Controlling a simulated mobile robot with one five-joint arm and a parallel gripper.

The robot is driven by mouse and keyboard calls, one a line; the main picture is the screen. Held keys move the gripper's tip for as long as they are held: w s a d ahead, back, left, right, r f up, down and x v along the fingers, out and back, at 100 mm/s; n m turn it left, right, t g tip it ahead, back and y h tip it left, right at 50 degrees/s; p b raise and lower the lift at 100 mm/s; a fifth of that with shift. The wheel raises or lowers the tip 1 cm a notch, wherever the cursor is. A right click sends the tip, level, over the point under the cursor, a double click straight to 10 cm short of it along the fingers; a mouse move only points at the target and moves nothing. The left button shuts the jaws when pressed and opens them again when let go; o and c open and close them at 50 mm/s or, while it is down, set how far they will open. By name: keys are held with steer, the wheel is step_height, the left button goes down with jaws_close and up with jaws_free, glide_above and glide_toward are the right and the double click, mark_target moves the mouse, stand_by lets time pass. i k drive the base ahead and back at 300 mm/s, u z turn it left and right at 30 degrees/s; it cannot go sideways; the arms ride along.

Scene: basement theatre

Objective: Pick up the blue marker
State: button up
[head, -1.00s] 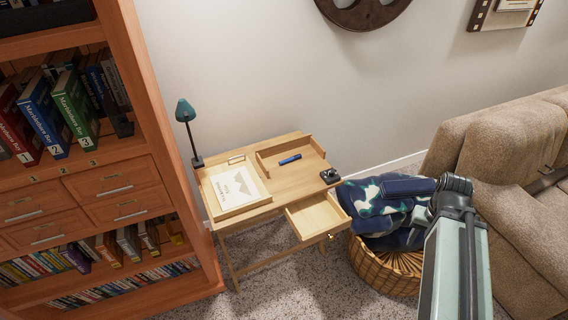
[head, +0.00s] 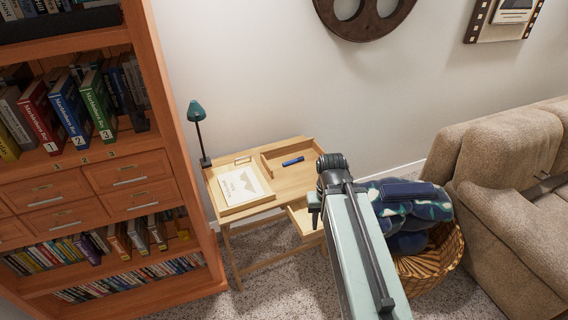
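The blue marker (head: 293,161) lies on the top of a small wooden desk (head: 290,184), inside the low-walled area at its back right. My arm reaches up from the bottom of the head view, and its end, my gripper (head: 315,214), is over the desk's front right part, in front of the marker and apart from it. The fingers are small and seen from behind, so whether they are open or shut does not show. My arm hides part of the desk's open drawer (head: 302,217) and the desk's right corner.
A white booklet (head: 243,187) lies on the desk's left side, and a green lamp (head: 196,112) stands at its back left. A tall bookcase (head: 180,165) is at the left. A wicker basket (head: 436,264) with blue blankets and a beige sofa (head: 505,150) are at the right.

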mark_target(301, 158)
steer(key=i, duration=1.05)
steer(key=u, duration=2.45)
steer(key=k, duration=1.6)
steer(key=z, duration=0.65)
steer(key=i, duration=1.05)
steer(key=u, duration=0.1)
